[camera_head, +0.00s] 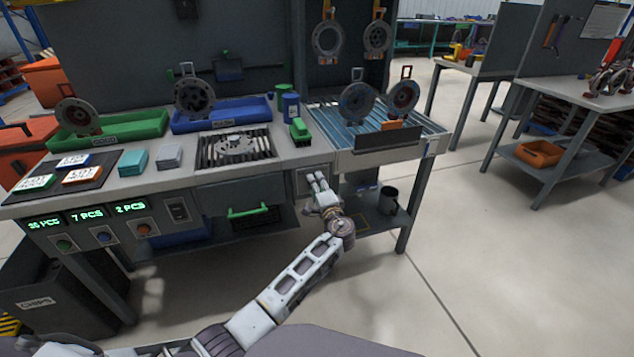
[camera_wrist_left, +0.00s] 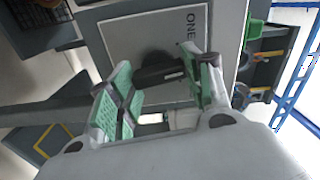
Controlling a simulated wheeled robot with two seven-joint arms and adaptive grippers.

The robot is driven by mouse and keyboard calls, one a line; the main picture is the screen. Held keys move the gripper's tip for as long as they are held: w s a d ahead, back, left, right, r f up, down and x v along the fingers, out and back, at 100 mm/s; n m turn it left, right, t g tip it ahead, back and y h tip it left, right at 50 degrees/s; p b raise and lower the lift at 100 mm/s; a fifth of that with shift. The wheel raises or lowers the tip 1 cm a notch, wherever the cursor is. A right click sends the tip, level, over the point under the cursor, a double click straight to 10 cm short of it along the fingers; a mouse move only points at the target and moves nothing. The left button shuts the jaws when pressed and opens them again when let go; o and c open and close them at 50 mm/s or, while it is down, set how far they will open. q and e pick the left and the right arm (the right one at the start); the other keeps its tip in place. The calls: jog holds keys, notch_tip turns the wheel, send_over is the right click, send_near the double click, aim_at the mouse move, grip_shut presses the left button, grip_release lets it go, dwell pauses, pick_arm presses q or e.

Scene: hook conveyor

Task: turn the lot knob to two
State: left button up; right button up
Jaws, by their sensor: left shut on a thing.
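The lot knob (camera_wrist_left: 156,68) is black and sits on a grey panel (camera_wrist_left: 118,43) lettered ONE, in the left wrist view. The panel appears sideways there, with ONE near its upper right corner. My left gripper (camera_wrist_left: 160,82) has green pads, one on each side of the knob, and is shut on it. Other lettering and the exact knob setting are hidden or unclear. In the head view my left gripper (camera_head: 322,185) is at the bench front, below the roller section, and covers the knob. My right gripper is in neither view.
The bench holds a green tray (camera_head: 105,132), a blue tray (camera_head: 222,113) and a roller conveyor (camera_head: 330,122) with discs. Counters read 7 PCS and 2 PCS above push buttons (camera_head: 104,236). A dark mug (camera_head: 388,200) stands on the lower shelf. The floor to the right is clear.

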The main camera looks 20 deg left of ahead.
pick_arm(q)
jog(key=shift+f+m+p, duration=0.2)
jog(key=shift+m+p, duration=4.25)
jog(key=shift+m, duration=0.95)
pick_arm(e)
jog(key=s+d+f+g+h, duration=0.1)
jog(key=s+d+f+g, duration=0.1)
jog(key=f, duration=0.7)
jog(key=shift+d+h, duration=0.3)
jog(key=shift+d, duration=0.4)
pick_arm(q)
jog(key=o, duration=1)
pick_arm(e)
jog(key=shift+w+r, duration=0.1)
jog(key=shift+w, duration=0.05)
pick_arm(q)
jog(key=shift+v, duration=6.05)
